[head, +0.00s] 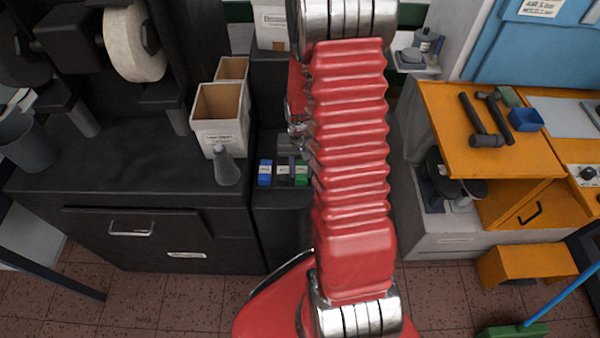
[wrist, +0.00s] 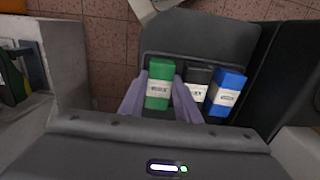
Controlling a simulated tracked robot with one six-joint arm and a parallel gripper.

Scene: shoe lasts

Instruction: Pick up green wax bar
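The green wax bar (wrist: 158,72) has a pale label and shows between the two fingers of my gripper (wrist: 160,90) in the wrist view. One finger lies along each side of it, very close to its faces. I cannot tell whether they press on it. In the head view the green bar (head: 301,173) sits at the right end of a short row, partly hidden by my red arm. My gripper (head: 294,152) is just over that row, largely hidden there.
A black bar (wrist: 195,92) and a blue bar (wrist: 228,95) stand close to the right in the wrist view. An orange workbench (head: 465,140) is right.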

